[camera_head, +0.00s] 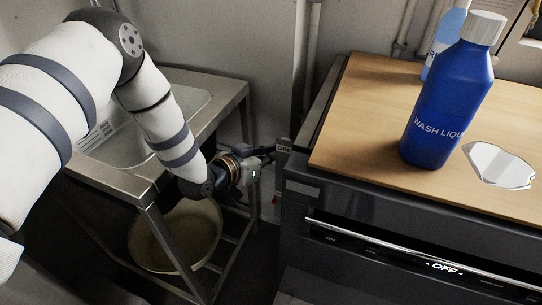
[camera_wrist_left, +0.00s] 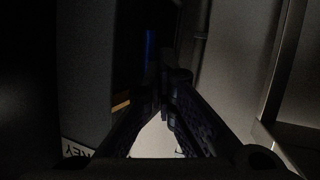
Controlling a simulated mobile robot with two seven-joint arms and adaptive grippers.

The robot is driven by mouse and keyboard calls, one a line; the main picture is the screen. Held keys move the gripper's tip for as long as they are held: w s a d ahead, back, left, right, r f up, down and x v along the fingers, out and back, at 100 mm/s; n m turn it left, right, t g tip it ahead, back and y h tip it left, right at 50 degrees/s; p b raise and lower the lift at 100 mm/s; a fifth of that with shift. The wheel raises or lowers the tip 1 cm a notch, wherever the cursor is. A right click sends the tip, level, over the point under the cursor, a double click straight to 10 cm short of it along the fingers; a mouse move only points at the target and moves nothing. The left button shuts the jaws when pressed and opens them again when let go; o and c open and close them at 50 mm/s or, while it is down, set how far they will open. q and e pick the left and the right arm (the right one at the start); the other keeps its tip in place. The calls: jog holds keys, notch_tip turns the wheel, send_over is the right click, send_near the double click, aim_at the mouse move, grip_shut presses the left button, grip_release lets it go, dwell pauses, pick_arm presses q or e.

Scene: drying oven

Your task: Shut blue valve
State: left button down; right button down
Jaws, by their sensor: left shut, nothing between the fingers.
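In the left wrist view a narrow, dim blue upright shape (camera_wrist_left: 151,48) shows beyond my fingers, in the dark gap beside the oven. It may be the blue valve, but it is too dark to tell. No valve shows clearly in the head view. My left gripper (camera_head: 270,152) reaches towards the gap between the sink stand and the oven's left side. Its fingers meet at the tips in the left wrist view (camera_wrist_left: 166,90), with nothing between them. The blue shape lies beyond the fingertips, and I cannot tell whether they touch it. My right gripper is not in view.
The dark oven (camera_head: 400,255), its display reading OFF, stands right of my gripper. Its wooden top (camera_head: 345,125) holds a blue wash bottle (camera_head: 446,105), a lighter bottle (camera_head: 446,35) and a shiny puddle (camera_head: 500,165). A metal sink (camera_head: 185,110) stands left, with a basin (camera_head: 170,240) below.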

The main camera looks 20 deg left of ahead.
pick_arm(q)
jog(key=shift+s, duration=0.1)
jog(key=v, duration=0.7)
jog(key=shift+s, duration=0.15)
jog(key=shift+r, duration=0.1)
